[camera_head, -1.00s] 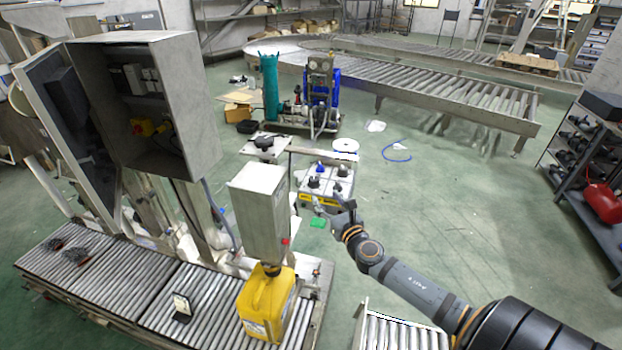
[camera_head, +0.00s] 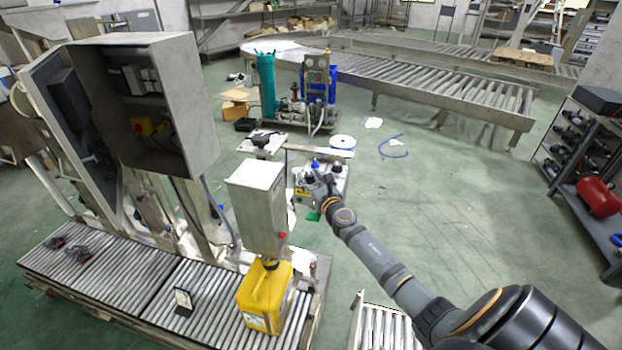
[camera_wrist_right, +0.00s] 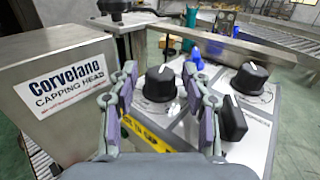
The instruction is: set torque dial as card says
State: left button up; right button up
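The control panel (camera_wrist_right: 262,108) has a black dial (camera_wrist_right: 160,83) with a white pointer line, a second black dial (camera_wrist_right: 250,78) to its right and a black bar-shaped handle (camera_wrist_right: 232,120). Their labels are too small to read, so I cannot tell which is the torque dial. My right gripper (camera_wrist_right: 159,76) is open, its two fingers on either side of the first dial; contact is not clear. In the head view the right gripper (camera_head: 319,180) is over the panel and partly hides it. A small card in a black stand (camera_head: 183,301) is on the roller conveyor, unreadable. My left gripper is out of view.
The capping head's metal box (camera_wrist_right: 65,85) stands close left of the right gripper. A blue part (camera_wrist_right: 196,58) rises behind the first dial. A yellow canister (camera_head: 266,298) stands on the roller conveyor (camera_head: 110,270). Green floor right of the panel is open.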

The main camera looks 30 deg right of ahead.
jog(key=shift+c, duration=1.1)
grip_shut()
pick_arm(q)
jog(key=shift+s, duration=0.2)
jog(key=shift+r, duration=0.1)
